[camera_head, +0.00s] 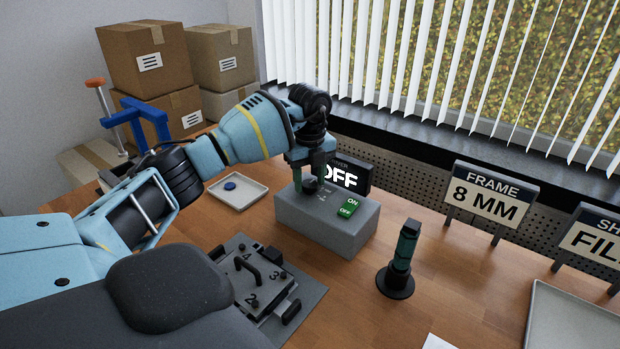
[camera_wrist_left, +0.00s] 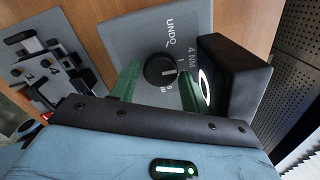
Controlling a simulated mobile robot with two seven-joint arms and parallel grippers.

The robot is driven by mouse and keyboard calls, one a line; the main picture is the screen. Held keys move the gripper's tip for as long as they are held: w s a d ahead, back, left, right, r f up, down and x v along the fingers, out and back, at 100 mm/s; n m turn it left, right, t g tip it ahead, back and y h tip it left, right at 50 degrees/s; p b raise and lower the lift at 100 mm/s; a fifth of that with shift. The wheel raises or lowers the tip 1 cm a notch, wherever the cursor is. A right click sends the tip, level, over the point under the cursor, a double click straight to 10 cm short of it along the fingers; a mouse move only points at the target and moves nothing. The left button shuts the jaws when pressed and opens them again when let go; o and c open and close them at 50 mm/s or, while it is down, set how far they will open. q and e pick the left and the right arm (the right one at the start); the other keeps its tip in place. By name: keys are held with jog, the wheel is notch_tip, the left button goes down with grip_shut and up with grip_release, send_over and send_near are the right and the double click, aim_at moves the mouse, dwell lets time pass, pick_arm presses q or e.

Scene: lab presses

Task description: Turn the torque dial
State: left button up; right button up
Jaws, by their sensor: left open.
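The torque dial (camera_head: 310,185) is a round black knob on top of a grey box (camera_head: 318,222). In the left wrist view the dial (camera_wrist_left: 160,71) shows a white pointer line, with "UNDO" and "4 NM" printed near it. My left gripper (camera_head: 311,178) is open above the box, its green fingers on either side of the dial. In the left wrist view a gap shows between the dial and the left finger; I cannot tell whether the right finger touches it. A black display (camera_head: 345,176) behind the dial reads "OFF", partly hidden by my gripper. My right gripper is out of view.
A green ON/OFF switch (camera_head: 348,208) is on the box. A clamp fixture with numbered posts (camera_head: 262,280), a white tray with a blue disc (camera_head: 238,192) and an upright green-and-black tool (camera_head: 401,260) stand around it. A sign reads "FRAME 8 MM" (camera_head: 490,194).

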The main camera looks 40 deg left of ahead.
pick_arm(q)
jog(key=shift+c, duration=0.3)
jog(key=c, duration=0.7)
jog(key=shift+o, duration=0.2)
jog(key=shift+r+m, duration=0.1)
jog(key=shift+m, duration=0.3)
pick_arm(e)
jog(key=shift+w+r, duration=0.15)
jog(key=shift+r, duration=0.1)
pick_arm(q)
jog(key=shift+m+p, duration=0.45)
jog(key=shift+m, duration=0.55)
jog(key=m, duration=0.5)
jog(key=shift+p, duration=0.4)
jog(key=m, duration=0.4)
jog(key=shift+s+a+m, duration=0.1)
jog(key=shift+m, duration=0.3)
jog(key=m, duration=0.5)
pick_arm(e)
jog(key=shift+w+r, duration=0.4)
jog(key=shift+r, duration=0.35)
pick_arm(q)
jog(key=shift+m, duration=0.3)
